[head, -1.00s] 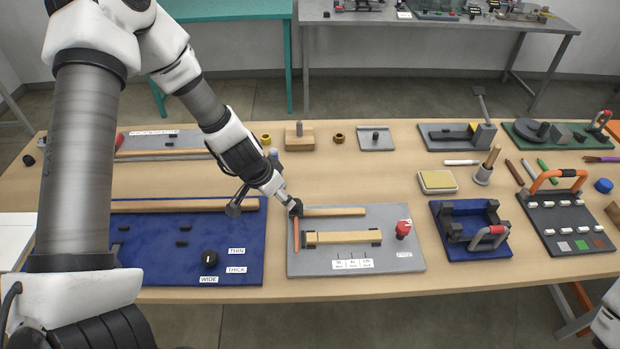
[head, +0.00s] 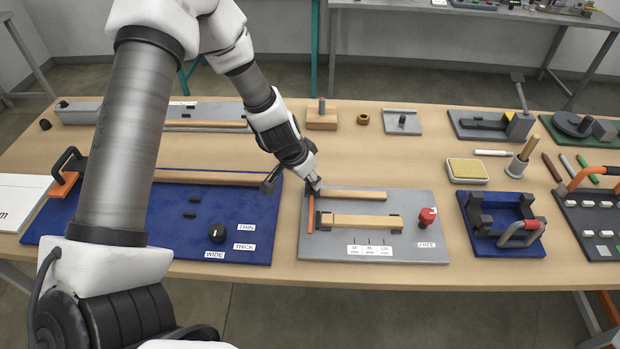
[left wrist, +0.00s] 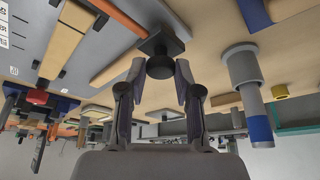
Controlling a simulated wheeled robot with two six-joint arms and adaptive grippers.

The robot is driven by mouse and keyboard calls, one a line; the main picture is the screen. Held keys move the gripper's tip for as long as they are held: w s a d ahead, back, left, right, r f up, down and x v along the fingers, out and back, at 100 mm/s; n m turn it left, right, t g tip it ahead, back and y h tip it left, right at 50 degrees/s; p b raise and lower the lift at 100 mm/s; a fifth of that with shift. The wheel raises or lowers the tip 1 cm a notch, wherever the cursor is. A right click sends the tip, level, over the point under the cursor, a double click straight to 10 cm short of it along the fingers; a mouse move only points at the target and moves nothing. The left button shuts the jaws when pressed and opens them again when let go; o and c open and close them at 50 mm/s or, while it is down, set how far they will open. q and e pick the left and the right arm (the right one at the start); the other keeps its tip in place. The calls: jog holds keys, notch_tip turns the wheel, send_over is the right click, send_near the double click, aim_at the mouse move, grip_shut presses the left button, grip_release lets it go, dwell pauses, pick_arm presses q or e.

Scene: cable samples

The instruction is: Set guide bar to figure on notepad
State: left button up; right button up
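A grey cutting-guide board (head: 430,235) lies on the table with a slim orange bar (head: 310,213) near its left edge. A black knob (left wrist: 160,66) sits at the bar's far end. My left gripper (head: 315,184) is over that end. In the left wrist view, its fingers (left wrist: 161,72) stand on both sides of the knob, seemingly with slim gaps. A wooden strip (head: 360,221) lies between black blocks above a label with three marks (head: 370,250). A white pad (head: 22,200), likely the notepad, is cut off at the left edge; only an "m" shows. My right gripper is out of view.
A red knob (head: 427,216) stands on the board's right side. A blue board with a dial (head: 217,232) lies left, a blue fixture (head: 505,222) right. Bare table separates the boards.

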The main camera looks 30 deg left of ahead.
pick_arm(q)
grip_shut()
jog(key=shift+w+d+f, duration=0.1)
jog(key=shift+d+f, duration=0.05)
jog(key=w+d+b, duration=0.1)
jog(key=d+b, duration=0.1)
jog(key=w+d+f+b, duration=0.1)
jog(key=b, duration=0.2)
jog(key=shift+w+d, duration=0.2)
jog(key=shift+d, duration=0.15)
jog(key=d+b, duration=0.1)
jog(key=w+d+b, duration=0.1)
jog(key=d, duration=0.1)
jog(key=w+d+b, duration=0.1)
jog(key=shift+w+d+r, duration=0.15)
jog(key=shift+r, duration=0.35)
jog(key=o, duration=0.8)
grip_release()
jog(key=shift+o, duration=0.2)
jog(key=shift+w+a, duration=0.2)
jog(key=shift+w, duration=0.1)
jog(key=shift+s+r, duration=0.15)
jog(key=v, duration=1.1)
jog(key=shift+r, duration=0.1)
